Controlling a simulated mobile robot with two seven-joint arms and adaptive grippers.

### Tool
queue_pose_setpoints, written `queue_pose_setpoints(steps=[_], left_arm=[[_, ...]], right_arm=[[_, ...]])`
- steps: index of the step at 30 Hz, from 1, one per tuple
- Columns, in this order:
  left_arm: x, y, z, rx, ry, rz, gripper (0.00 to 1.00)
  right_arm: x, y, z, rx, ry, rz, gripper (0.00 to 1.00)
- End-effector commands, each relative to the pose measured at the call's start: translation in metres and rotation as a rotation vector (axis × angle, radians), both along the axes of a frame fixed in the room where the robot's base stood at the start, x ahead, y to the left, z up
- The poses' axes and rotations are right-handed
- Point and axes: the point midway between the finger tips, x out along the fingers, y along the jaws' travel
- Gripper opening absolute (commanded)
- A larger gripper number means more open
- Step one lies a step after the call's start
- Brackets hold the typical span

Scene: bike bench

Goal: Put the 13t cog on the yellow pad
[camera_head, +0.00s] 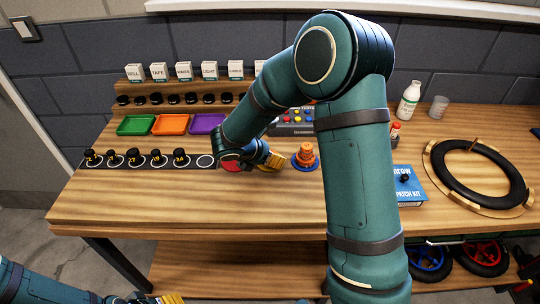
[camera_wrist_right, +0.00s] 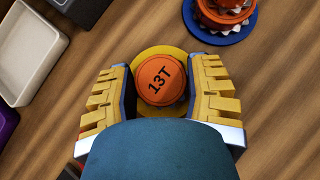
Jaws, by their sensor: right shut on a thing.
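The 13t cog (camera_wrist_right: 161,80) has an orange round top marked 13T in the right wrist view. It sits between the two yellow fingers of my right gripper (camera_wrist_right: 160,92), which is shut on it. The yellow pad (camera_wrist_right: 150,51) shows as a disc edge beyond and around the cog; I cannot tell whether the cog touches it. In the head view my right gripper (camera_head: 272,161) is low over the bench, left of an orange cog stack (camera_head: 305,153), and the cog is hidden. My left gripper (camera_head: 170,299) is only partly in view at the bottom edge.
The cog stack stands on a blue pad (camera_wrist_right: 215,37), close beyond the right finger. Green (camera_head: 136,125), orange (camera_head: 171,124) and purple (camera_head: 207,123) trays lie behind a row of black knobs (camera_head: 133,157). A blue patch kit box (camera_head: 409,186) and a tyre (camera_head: 480,175) are right.

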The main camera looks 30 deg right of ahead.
Motion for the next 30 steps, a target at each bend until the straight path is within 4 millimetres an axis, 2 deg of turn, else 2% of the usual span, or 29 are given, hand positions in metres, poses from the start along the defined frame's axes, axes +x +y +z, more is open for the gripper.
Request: queue_pose_setpoints(steps=[2,3,5,14,18,30], left_arm=[[0.000,0.000,-0.003,0.000,-0.001,0.000,0.62],[0.000,0.000,-0.003,0.000,-0.001,0.000,0.62],[0.000,0.000,-0.002,0.000,-0.001,0.000,0.62],[0.000,0.000,-0.002,0.000,-0.001,0.000,0.62],[0.000,0.000,0.002,0.000,0.001,0.000,0.62],[-0.003,0.000,0.019,-0.001,0.008,-0.002,0.62]], right_arm=[[0.000,0.000,-0.003,0.000,0.000,0.000,0.17],[0.000,0.000,-0.004,0.000,0.001,0.001,0.59],[0.000,0.000,-0.003,0.000,0.000,0.000,0.80],[0.000,0.000,-0.003,0.000,0.000,0.000,0.80],[0.000,0.002,0.004,0.000,-0.001,0.001,0.80],[-0.012,0.055,0.059,0.000,-0.001,0.004,0.80]])
